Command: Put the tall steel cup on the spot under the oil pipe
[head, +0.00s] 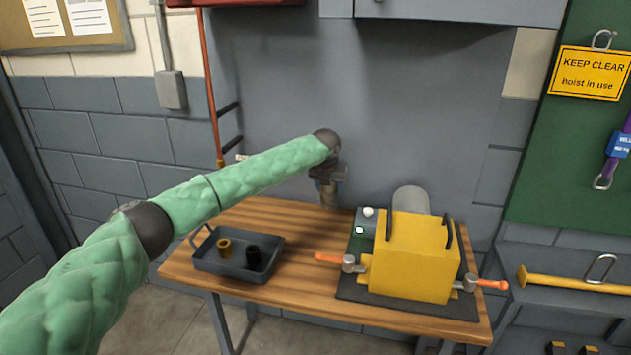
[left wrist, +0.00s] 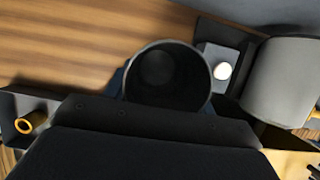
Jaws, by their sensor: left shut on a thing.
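The tall steel cup (head: 328,195) is partly hidden by my left gripper (head: 328,177) at the back of the wooden table, in the head view. In the left wrist view I look into the cup's dark round mouth (left wrist: 168,77). My left gripper is shut on the cup, which looks roughly upright. I cannot tell whether its base touches the table. A thin red pipe (head: 211,95) runs down the wall to a brass end at the table's back left; it looks like the oil pipe. The spot under it is hidden by my left arm. My right gripper is not in view.
A dark tray (head: 207,264) with a brass ring and a black ring stands on the table's left. A yellow casing (head: 415,255) with orange-handled clamps sits on a dark mat at the right, beside a grey cylinder (left wrist: 285,80). The wooden table (head: 300,280) is bare between tray and mat.

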